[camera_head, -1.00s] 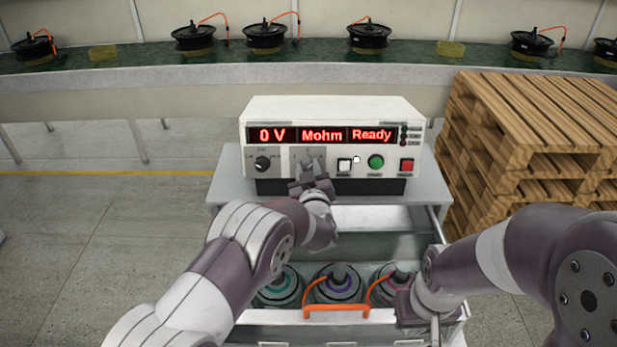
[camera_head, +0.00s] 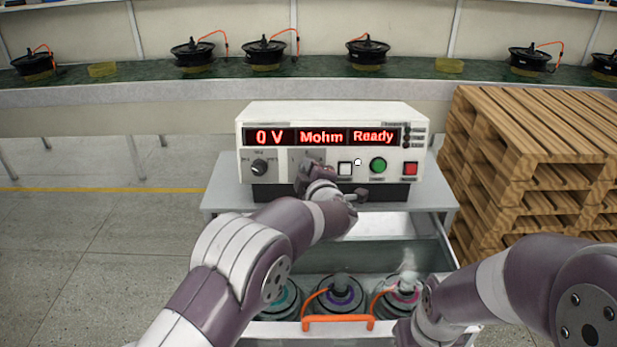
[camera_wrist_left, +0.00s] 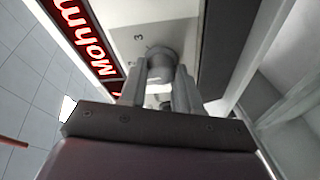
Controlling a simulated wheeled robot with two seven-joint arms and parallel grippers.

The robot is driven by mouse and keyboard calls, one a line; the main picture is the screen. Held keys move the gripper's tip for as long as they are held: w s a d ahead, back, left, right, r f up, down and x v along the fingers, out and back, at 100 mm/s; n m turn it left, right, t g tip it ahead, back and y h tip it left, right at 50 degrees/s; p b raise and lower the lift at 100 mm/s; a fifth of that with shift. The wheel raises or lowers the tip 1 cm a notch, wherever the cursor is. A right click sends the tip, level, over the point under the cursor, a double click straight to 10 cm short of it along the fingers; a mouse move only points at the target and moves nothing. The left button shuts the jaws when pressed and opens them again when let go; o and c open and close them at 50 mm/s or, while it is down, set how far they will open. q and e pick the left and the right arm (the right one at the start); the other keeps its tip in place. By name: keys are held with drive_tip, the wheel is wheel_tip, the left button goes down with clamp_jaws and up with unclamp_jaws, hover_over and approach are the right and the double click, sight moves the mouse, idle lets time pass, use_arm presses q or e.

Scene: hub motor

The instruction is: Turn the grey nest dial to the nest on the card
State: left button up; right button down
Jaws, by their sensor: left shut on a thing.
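The grey nest dial (camera_wrist_left: 163,62) sits on a pale panel, with a printed 3 beside it in the left wrist view. My left gripper (camera_wrist_left: 160,72) is shut on the dial, one finger on each side of it. In the head view my left gripper (camera_head: 308,170) is at the front of the white tester (camera_head: 330,117) and hides most of the dial. The tester's display reads 0 V, Mohm, Ready. My right gripper (camera_head: 412,328) is low at the drawer's right side; its fingers cannot be made out. I cannot identify a card with a nest on it.
A black knob (camera_head: 259,167) is left of the dial; white (camera_head: 345,168), green (camera_head: 378,165) and red (camera_head: 410,168) buttons are to its right. An open drawer (camera_head: 440,262) below holds coloured-ring nests. Wooden pallets (camera_head: 530,150) stand right. Motors line the back conveyor.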

use_arm(q)
drive_tip(key=shift+w+a+r+n+g+h+b, duration=0.1)
drive_tip(key=shift+n+g+h+b, duration=0.2)
drive_tip(key=shift+n, duration=1.3)
drive_tip(key=shift+s+d+r+n+g+h+b, duration=0.1)
drive_tip(key=shift+n+g, duration=0.25)
drive_tip(key=shift+n, duration=1.25)
drive_tip(key=shift+w+a+r+n+g+h+b, duration=0.15)
drive_tip(key=shift+n+g, duration=0.2)
drive_tip(key=shift+n, duration=1.25)
drive_tip(key=shift+f, duration=0.1)
drive_tip(key=o, duration=0.9)
drive_tip(key=shift+o, duration=0.7)
drive_tip(key=shift+f, duration=0.15)
